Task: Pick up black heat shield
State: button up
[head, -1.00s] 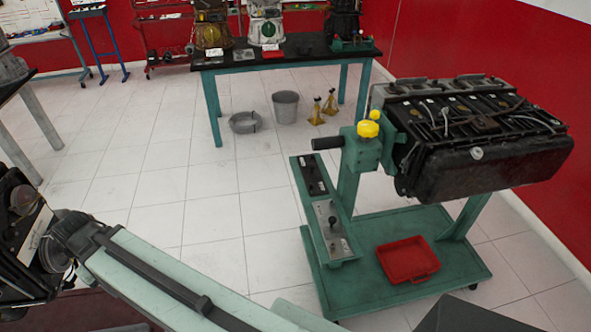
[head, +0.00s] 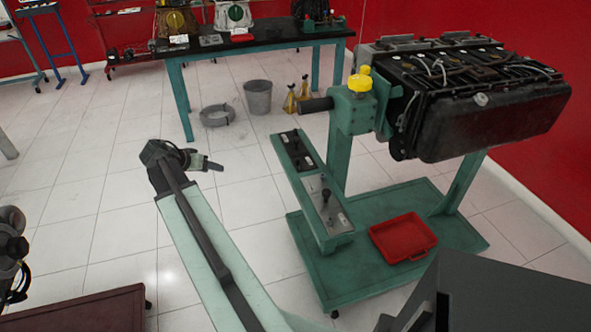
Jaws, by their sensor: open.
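My gripper (head: 212,164) is at the end of my pale green arm, over the white floor left of the green engine stand. It points right, and its jaws look open and empty. It is small in the picture and touches nothing that I can see. A large black engine (head: 490,110) is mounted on the stand, to the right of my gripper and well apart from it. I cannot single out a black heat shield; the dark parts on the engine are hard to tell apart.
The green stand (head: 338,165) has a control panel (head: 322,205) and a red tray (head: 402,237) on its base. A dark-topped workbench (head: 260,40), a grey bucket (head: 257,97) and yellow jack stands (head: 298,97) are behind. Open floor lies left of the stand.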

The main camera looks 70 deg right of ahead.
jog(key=s+d+f+m+g+h+b, duration=0.1)
jog(key=s+d+m+b, duration=0.15)
jog(key=s+d, duration=0.45)
jog(key=s+d+f+m+g+h+b, duration=0.1)
jog(key=s+d+m+g+b, duration=0.2)
jog(key=d, duration=0.6)
jog(key=m+h, duration=0.1)
jog(key=m, duration=0.2)
send_near(297, 143)
jog(key=shift+n, duration=0.25)
jog(key=d+f, duration=0.2)
jog(key=d, duration=0.1)
jog(key=shift+s+d+f, duration=0.1)
jog(key=shift+d+f, duration=0.15)
jog(key=shift+f, duration=0.05)
jog(key=b+x, duration=0.3)
jog(key=x, duration=0.4)
jog(key=shift+s+d, duration=0.2)
jog(key=shift+s, duration=0.05)
jog(key=shift+a, duration=0.1)
grip_shut()
